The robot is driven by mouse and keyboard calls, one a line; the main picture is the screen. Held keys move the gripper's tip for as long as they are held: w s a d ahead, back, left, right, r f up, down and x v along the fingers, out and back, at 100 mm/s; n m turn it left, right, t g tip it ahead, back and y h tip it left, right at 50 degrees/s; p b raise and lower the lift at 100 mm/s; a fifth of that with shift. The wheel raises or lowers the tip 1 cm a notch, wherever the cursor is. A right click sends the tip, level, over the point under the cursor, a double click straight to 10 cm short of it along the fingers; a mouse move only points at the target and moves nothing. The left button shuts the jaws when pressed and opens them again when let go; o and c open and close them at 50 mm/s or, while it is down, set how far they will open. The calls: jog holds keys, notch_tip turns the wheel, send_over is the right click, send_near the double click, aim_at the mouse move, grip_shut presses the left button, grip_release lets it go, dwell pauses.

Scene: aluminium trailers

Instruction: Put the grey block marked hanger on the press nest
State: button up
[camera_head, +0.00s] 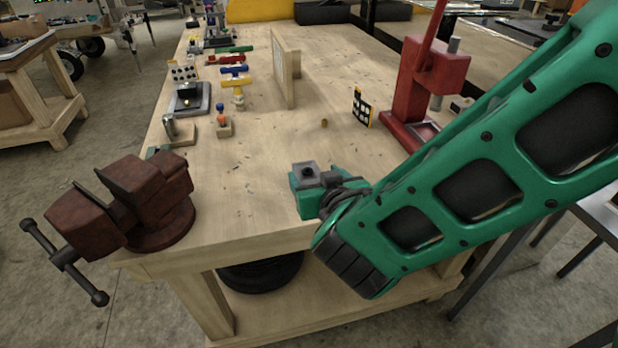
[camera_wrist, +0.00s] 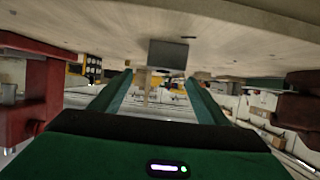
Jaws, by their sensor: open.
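The grey block (camera_head: 308,168) shows at my gripper near the front of the wooden bench, with a dark round spot on top. In the wrist view, which is upside down, the block (camera_wrist: 168,54) appears against the bench top, just past my fingertips and between their lines. I cannot read any marking on it. My gripper (camera_wrist: 158,80) is open, its two green fingers apart with no grip on the block. In the head view my gripper (camera_head: 318,184) is partly hidden by my wrist. The press nest (camera_head: 425,130) is at the foot of the red press (camera_head: 437,66), right of the block.
A rusty red vise (camera_head: 145,205) stands at the front left bench corner. A small dotted panel (camera_head: 362,108) stands left of the press, with a small brass piece (camera_head: 324,123) nearby. An upright wooden board (camera_head: 286,70) stands farther back. Bench top (camera_head: 260,150) left of my gripper is clear.

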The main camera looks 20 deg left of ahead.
aim_at(309, 172)
jog(key=shift+s+f+x, duration=0.1)
jog(key=shift+f+x, duration=0.05)
jog(key=shift+x, duration=1.35)
jog(key=shift+s+f+x, duration=0.15)
jog(key=shift+x, duration=1.3)
jog(key=shift+a, duration=0.15)
jog(key=c, duration=1.5)
